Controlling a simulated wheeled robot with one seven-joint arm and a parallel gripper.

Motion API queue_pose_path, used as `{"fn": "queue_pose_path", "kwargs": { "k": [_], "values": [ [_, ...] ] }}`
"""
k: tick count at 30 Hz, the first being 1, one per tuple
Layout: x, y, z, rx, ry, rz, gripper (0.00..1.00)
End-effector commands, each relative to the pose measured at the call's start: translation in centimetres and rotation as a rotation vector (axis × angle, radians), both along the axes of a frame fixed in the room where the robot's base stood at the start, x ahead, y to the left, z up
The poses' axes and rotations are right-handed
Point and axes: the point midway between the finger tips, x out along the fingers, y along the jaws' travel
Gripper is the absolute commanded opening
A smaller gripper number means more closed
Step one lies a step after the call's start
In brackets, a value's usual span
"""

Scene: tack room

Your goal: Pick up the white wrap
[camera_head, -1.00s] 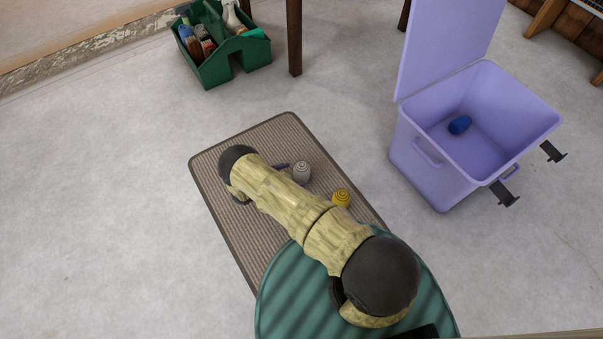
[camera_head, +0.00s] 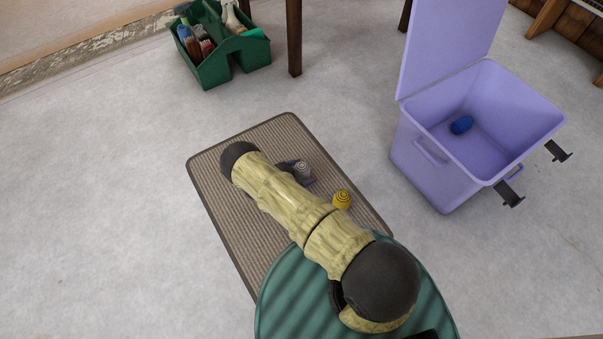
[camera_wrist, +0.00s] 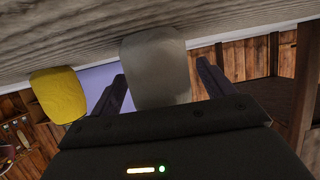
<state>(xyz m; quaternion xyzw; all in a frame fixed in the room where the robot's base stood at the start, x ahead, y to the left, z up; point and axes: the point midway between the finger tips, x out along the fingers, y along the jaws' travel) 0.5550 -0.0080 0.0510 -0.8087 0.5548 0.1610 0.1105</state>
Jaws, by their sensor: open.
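The white wrap (camera_head: 303,169) is a pale grey-white roll with a spiral end, lying on the brown ribbed mat (camera_head: 215,180). In the head view my gripper (camera_head: 304,177) is low at the mat beside the wrap, partly hidden by my arm. In the wrist view the white wrap (camera_wrist: 157,68) lies between the two dark fingers of my gripper (camera_wrist: 160,85). The fingers are apart, and gaps show between them and the wrap.
A yellow wrap (camera_head: 342,200) lies on the mat close by; it also shows in the wrist view (camera_wrist: 57,95). An open purple bin (camera_head: 437,178) holds a blue wrap (camera_head: 461,125). A green caddy (camera_head: 233,62) stands behind. Floor to the left is clear.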

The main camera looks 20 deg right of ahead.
Motion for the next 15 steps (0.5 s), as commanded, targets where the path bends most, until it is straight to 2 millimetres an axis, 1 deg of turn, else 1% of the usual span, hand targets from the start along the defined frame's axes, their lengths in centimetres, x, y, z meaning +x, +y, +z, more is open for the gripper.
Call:
{"fn": "queue_pose_path", "kwargs": {
  "k": [5, 8, 12, 13, 15],
  "values": [
    [-0.01, 0.02, -0.01, 0.000, 0.000, 0.000, 0.81],
    [-0.01, 0.02, -0.01, 0.000, 0.000, 0.000, 0.63],
    [-0.02, 0.02, -0.01, 0.000, 0.000, 0.000, 0.36],
    [-0.02, 0.02, -0.01, 0.000, 0.000, 0.000, 0.31],
    [-0.01, 0.02, 0.00, -0.001, 0.000, 0.000, 0.31]
  ]
}}
